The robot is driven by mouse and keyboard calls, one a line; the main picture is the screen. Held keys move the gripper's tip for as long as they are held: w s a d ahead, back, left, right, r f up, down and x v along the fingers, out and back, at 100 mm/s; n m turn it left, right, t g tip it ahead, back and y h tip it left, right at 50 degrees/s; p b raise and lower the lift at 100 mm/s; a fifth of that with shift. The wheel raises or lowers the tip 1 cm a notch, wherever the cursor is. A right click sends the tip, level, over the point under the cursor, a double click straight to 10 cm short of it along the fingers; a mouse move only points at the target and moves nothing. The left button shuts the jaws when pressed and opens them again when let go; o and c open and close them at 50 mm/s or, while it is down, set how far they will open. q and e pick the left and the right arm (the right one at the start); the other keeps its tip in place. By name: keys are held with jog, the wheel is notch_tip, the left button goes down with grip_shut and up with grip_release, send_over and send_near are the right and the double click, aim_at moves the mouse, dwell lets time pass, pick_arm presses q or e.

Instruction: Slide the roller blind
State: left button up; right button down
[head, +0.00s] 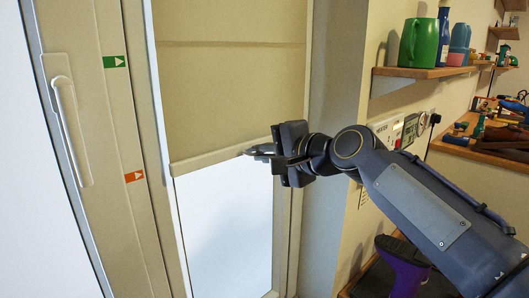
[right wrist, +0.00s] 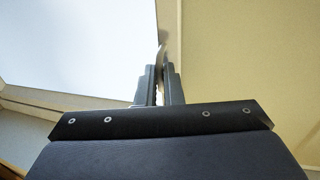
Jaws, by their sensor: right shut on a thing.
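The beige roller blind (head: 232,80) hangs in a narrow window at the centre of the head view, with bright glass below it. Its pale bottom bar (head: 205,161) is about halfway down the window. My right gripper (head: 255,151) reaches in from the right and is shut on the bar near its right part. In the right wrist view, the two fingers (right wrist: 161,85) are closed around a thin piece at the edge of the blind (right wrist: 212,50). The fingers hide part of the bar. My left gripper is out of view.
On the frame to the left are a green arrow marker (head: 114,61), an orange arrow marker (head: 134,176) and a long door handle (head: 70,125). At right, a shelf (head: 425,72) holds mugs and a bottle.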

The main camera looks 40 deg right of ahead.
jog(key=c, duration=1.6)
grip_release()
jog(key=shift+o, duration=0.2)
jog(key=shift+s, duration=0.1)
jog(key=p+v, duration=0.1)
jog(key=v, duration=0.6)
jog(key=shift+s, duration=0.35)
jog(key=shift+r, duration=0.1)
